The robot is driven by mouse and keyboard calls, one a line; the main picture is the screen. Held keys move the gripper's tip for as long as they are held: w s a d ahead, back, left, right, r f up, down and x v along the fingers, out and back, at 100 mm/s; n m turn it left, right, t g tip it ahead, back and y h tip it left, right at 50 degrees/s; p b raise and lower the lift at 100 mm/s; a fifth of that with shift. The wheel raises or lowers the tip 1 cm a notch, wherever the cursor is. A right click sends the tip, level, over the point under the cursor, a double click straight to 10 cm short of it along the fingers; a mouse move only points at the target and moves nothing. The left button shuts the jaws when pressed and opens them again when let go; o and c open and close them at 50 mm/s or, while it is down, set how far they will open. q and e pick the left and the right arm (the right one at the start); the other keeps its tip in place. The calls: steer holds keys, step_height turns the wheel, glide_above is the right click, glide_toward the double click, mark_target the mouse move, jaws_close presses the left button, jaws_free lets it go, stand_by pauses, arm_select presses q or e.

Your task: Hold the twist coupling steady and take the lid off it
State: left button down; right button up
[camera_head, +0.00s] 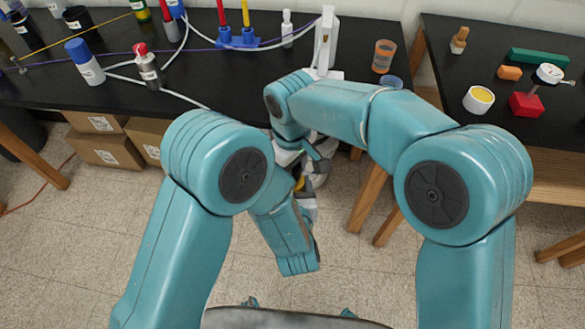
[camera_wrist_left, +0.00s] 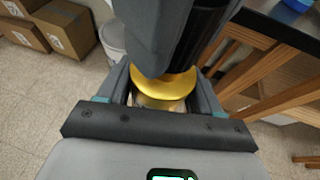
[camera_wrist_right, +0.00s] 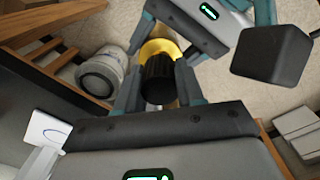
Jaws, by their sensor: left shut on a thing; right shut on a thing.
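The twist coupling has a yellow, brass-like body and a black ribbed lid. In the right wrist view the black lid (camera_wrist_right: 160,78) stands between the fingers of my right gripper (camera_wrist_right: 158,88), which is shut on it. The yellow body (camera_wrist_right: 160,47) shows just behind the lid; I cannot tell whether there is a gap. In the left wrist view the yellow body (camera_wrist_left: 165,90) sits between the fingers of my left gripper (camera_wrist_left: 162,95), shut on it. In the head view only a small yellow patch (camera_head: 299,184) shows between the grippers.
A black workbench (camera_head: 225,75) with bottles and cables stands at the back. A second black table (camera_head: 450,85) is at the right, its wooden legs near my arms. Cardboard boxes (camera_head: 97,150) and a white bucket (camera_wrist_right: 100,78) stand on the floor. The floor in front is clear.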

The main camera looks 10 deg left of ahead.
steer(key=shift+r, duration=0.45)
